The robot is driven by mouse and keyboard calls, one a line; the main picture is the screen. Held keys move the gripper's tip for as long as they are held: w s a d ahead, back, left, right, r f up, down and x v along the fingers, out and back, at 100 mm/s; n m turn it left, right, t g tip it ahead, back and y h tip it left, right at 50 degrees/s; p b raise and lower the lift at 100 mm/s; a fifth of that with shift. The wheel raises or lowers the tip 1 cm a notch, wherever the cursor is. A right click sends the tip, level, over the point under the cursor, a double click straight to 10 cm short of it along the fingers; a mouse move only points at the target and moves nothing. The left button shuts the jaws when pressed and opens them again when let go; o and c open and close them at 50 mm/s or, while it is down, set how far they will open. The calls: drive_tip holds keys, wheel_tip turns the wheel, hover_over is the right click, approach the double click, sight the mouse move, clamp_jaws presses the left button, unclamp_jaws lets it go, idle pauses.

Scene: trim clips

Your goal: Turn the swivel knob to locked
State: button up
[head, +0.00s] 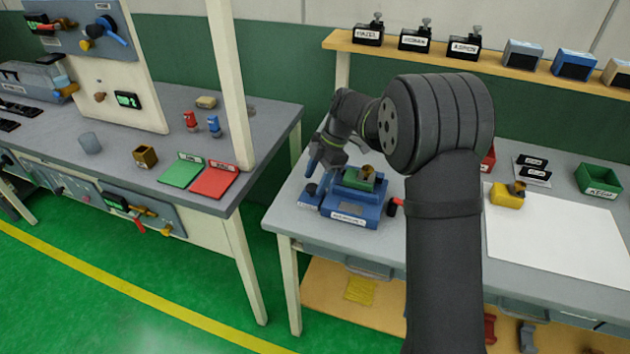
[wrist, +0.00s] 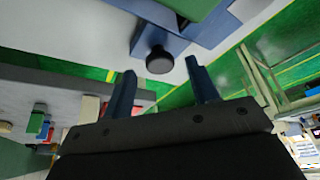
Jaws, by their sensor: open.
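A blue fixture (head: 352,210) stands near the left front corner of the right bench, with a green block (head: 358,181) on its top. A round black knob (head: 311,189) sits at the fixture's left side; I take it as the swivel knob. In the wrist view the knob (wrist: 159,60) shows on a blue part, between and just beyond my fingertips. My gripper (head: 316,156) is open, with two blue fingers apart (wrist: 160,68) and nothing between them. It is close to the knob, but I cannot tell whether they touch. The knob's lock marking is not readable.
A red-and-black handle (head: 395,206) sticks out right of the fixture. A shelf (head: 480,66) runs behind with labelled blocks. A gap separates this bench from the left one (head: 120,175).

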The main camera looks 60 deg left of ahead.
drive_tip(key=shift+s+f, duration=0.3)
drive_tip(key=shift+f, duration=0.3)
drive_tip(key=c, duration=1)
